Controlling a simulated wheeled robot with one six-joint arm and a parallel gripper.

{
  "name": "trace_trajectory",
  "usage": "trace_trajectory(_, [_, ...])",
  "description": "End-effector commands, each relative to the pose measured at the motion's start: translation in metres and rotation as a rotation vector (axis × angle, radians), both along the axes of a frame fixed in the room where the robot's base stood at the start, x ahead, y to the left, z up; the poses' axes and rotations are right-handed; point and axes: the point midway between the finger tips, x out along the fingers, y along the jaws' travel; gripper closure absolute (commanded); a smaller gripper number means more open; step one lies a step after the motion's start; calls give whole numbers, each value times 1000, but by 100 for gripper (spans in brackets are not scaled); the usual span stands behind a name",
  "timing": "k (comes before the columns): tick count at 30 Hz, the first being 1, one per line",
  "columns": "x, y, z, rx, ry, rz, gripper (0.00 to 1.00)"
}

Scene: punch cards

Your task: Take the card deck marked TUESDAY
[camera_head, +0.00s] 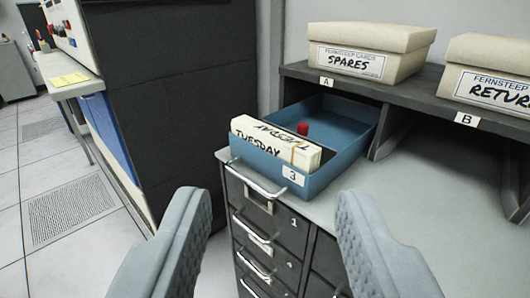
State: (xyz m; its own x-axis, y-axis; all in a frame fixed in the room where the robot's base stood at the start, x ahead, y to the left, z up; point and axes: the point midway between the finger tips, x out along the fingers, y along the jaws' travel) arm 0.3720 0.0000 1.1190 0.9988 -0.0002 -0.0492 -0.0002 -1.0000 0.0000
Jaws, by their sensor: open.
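The card deck marked TUESDAY (262,137) is a cream block of cards with black handwriting on its front and top. It stands in the front of a blue tray (343,158) labelled 3. The tray's front wall hides the deck's lower part. My gripper (270,250) is open and empty, its two grey fingers at the bottom left and bottom right of the view. The deck lies beyond the fingers, higher in the picture and between them, apart from both.
A small red object (303,128) shows inside the tray behind the deck. Boxes marked SPARES (368,50) and RETUR... (490,75) stand on a dark shelf (420,88). Grey drawers (268,225) with handles are below the tray. A dark cabinet (170,90) stands left. The countertop right is clear.

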Motion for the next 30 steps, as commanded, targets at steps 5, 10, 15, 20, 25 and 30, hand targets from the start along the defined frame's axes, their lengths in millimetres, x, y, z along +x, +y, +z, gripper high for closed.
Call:
trace_trajectory(5, [0,0,0,0,0,0,57])
trace_trajectory(10, [0,0,0,0,0,0,57])
trace_trajectory(15, [0,0,0,0,0,0,55])
trace_trajectory(20, [7,-1,2,-12,24,-2,47])
trace_trajectory(25, [35,-6,12,-65,136,-6,47])
trace_trajectory(30, [71,-12,23,-140,293,12,47])
